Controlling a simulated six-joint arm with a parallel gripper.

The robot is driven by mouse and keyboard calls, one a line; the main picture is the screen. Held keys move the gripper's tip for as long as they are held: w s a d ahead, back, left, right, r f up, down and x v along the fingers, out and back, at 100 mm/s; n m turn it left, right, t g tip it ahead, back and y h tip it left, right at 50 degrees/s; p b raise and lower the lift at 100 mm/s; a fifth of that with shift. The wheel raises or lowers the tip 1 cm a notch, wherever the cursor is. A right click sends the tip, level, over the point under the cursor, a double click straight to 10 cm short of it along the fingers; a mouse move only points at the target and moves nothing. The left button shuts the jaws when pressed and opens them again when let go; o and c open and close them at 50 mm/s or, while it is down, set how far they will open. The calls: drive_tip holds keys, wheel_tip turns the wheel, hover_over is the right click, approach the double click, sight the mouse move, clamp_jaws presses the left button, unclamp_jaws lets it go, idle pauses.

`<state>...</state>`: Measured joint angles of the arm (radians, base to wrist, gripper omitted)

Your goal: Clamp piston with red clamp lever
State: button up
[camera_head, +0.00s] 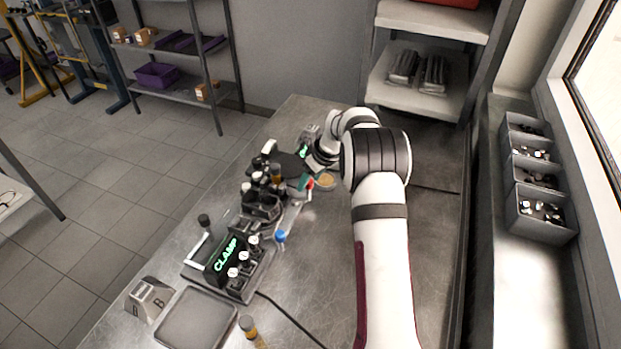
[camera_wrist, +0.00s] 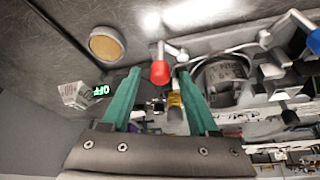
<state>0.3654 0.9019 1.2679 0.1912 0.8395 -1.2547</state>
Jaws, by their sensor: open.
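The red clamp lever (camera_wrist: 160,73) has a red, capped end on a metal arm. In the wrist view it appears between the tips of my gripper's (camera_wrist: 158,70) two green fingers, which are apart. I cannot tell whether they touch it. A grey metal cylinder (camera_wrist: 222,80), perhaps the piston, is just right of the right finger, partly hidden by it. A yellow-tipped part (camera_wrist: 175,104) shows between the fingers. In the head view, the red lever (camera_head: 310,184) is small beside my gripper (camera_head: 304,182) at the fixture's far end.
A blue-ended lever (camera_head: 280,236) is nearer along the fixture, and a lit CLAMP display (camera_head: 226,254) stands at its near end. A round tan disc (camera_wrist: 106,45) lies near my gripper. An empty grey tray (camera_head: 196,320) is at the near edge. Parts bins (camera_head: 541,215) line the right.

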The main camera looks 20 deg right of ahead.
drive_tip(key=shift+c, duration=0.2)
clamp_jaws()
drive_tip(key=shift+s+m, duration=0.1)
drive_tip(key=shift+m, duration=0.2)
drive_tip(key=m, duration=0.1)
drive_tip(key=s+m+h, duration=0.1)
drive_tip(key=m, duration=0.1)
drive_tip(key=shift+s+a+m+h, duration=0.2)
drive_tip(key=shift+a+m+h, duration=0.1)
drive_tip(key=shift+a, duration=0.05)
drive_tip(key=shift+s+a+m+g+h, duration=0.3)
drive_tip(key=shift+a+m+h, duration=0.35)
drive_tip(key=shift+m, duration=1.3)
drive_tip(key=shift+s+a+m+g+h, duration=0.3)
drive_tip(key=shift+a+m+h, duration=0.35)
drive_tip(key=shift+m, duration=1.35)
drive_tip(key=shift+s+a+m+g+h, duration=0.2)
drive_tip(key=shift+s+a+m+h, duration=0.35)
drive_tip(key=shift+m, duration=1.4)
drive_tip(key=shift+w+a, duration=0.1)
drive_tip(key=shift+w, duration=0.05)
